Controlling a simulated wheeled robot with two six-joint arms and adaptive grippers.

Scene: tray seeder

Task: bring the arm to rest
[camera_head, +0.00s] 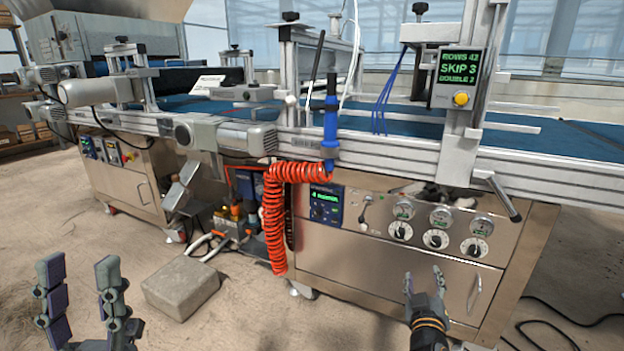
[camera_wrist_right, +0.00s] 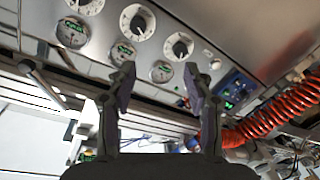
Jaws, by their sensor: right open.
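My right gripper (camera_head: 424,281) is open and empty in front of the steel cabinet (camera_head: 380,262), below its dials. It also shows in the right wrist view (camera_wrist_right: 162,82), with its two fingers apart and nothing between them. The dials (camera_head: 436,239) and gauges lie beyond the fingers. My left gripper (camera_head: 82,275) is at the lower left of the head view. Its fingers stand apart with nothing between them, above the floor.
A red coiled hose (camera_head: 272,215) hangs from the rail beside the cabinet. A blue-handled tool (camera_head: 330,118) stands at the rail. A grey block (camera_head: 181,287) lies on the floor. A display box (camera_head: 460,77) stands above the belt. Black cables (camera_head: 550,325) lie at lower right.

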